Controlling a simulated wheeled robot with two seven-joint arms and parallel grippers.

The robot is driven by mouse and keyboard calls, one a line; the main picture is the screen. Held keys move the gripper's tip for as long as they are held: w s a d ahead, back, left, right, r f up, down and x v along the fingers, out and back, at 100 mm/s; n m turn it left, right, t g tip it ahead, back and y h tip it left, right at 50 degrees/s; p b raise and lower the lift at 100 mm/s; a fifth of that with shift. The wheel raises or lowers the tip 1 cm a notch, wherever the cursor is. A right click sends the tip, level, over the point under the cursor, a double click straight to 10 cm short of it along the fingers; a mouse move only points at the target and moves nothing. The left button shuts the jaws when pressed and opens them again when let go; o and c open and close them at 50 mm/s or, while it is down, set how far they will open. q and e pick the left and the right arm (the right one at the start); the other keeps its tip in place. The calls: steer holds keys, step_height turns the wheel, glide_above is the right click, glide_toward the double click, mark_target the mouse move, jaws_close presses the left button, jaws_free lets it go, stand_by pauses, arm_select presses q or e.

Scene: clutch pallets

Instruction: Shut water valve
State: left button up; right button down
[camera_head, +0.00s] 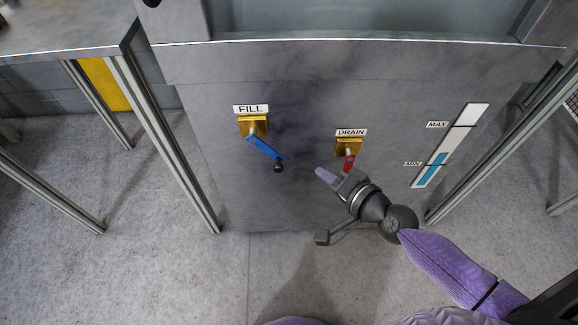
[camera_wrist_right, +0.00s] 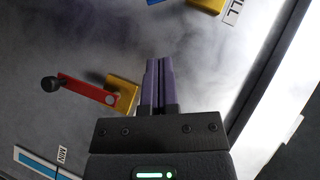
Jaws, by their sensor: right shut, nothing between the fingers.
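The FILL valve has a yellow body (camera_head: 253,125) and a blue lever (camera_head: 264,146) slanting down and right to a black knob (camera_head: 278,168). The DRAIN valve has a yellow body (camera_head: 349,146) and a red lever (camera_head: 349,162) pointing down, its lower end hidden behind my right gripper. My right gripper (camera_head: 323,174) is shut and empty, between the two valves in the head view. In the wrist view my right gripper (camera_wrist_right: 158,64) is beside the DRAIN valve body (camera_wrist_right: 122,96), apart from the red lever (camera_wrist_right: 85,90). My left gripper is not in view.
A level gauge (camera_head: 450,145) marked MAX and MIN is on the tank's grey front panel (camera_head: 300,200), with blue up to a little above MIN. Metal table legs (camera_head: 165,145) stand at the left. The floor (camera_head: 130,240) in front is clear.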

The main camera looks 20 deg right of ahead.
mark_target(280, 161)
steer(key=w+a+f, duration=0.1)
steer(key=w+a+f+b, duration=0.1)
steer(key=w, duration=0.1)
steer(key=w+a+f, duration=0.1)
steer(key=w+a, duration=0.1)
steer(key=shift+w+a+f, duration=0.1)
steer(key=shift+w, duration=0.05)
steer(key=shift+w+a+f, duration=0.15)
steer(key=shift+w+a, duration=0.05)
steer(key=shift+a, duration=0.25)
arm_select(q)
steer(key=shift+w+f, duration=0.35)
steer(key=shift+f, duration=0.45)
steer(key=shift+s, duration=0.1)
